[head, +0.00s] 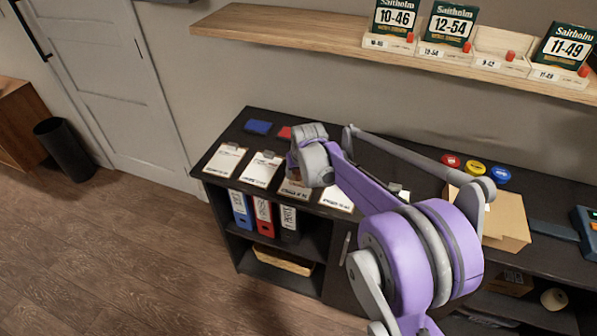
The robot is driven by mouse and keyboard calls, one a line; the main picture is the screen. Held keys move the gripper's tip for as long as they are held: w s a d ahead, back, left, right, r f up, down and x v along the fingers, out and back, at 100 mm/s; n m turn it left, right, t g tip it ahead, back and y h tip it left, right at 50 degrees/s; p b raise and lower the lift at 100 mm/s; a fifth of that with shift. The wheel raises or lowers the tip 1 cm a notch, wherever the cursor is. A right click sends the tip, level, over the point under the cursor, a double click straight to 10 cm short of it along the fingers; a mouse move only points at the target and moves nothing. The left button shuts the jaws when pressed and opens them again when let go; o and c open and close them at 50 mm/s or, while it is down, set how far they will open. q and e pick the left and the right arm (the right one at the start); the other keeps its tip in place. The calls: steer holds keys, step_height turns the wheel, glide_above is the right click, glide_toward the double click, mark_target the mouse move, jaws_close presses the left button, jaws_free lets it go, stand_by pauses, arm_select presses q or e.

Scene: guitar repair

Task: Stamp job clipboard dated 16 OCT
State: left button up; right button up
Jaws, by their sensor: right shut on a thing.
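Several clipboards lie in a row on the dark cabinet top: one at the left end (225,160), a second beside it (262,169), a third partly covered by my arm (294,189), and one at the right (337,199). Their dates are too small to read. A blue pad (258,127) and a red pad (285,132) lie behind them. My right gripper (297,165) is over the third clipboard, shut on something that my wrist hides. Whether it touches the paper cannot be told. My left gripper is not in view.
The dark cabinet (232,133) holds upright binders (264,217) below. Red (451,160), yellow (475,167) and blue (499,175) round items and a cardboard box (508,222) stand right of my arm. A wooden shelf (290,34) with string packs hangs above.

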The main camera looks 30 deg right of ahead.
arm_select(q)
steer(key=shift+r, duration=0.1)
arm_select(e)
steer(key=shift+r, duration=0.1)
steer(key=shift+r+p, duration=1.8)
steer(key=shift+r, duration=1.65)
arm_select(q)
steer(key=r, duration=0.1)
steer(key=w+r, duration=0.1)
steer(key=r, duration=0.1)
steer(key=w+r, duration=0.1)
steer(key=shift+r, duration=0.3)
arm_select(e)
steer(key=shift+w+f, duration=0.1)
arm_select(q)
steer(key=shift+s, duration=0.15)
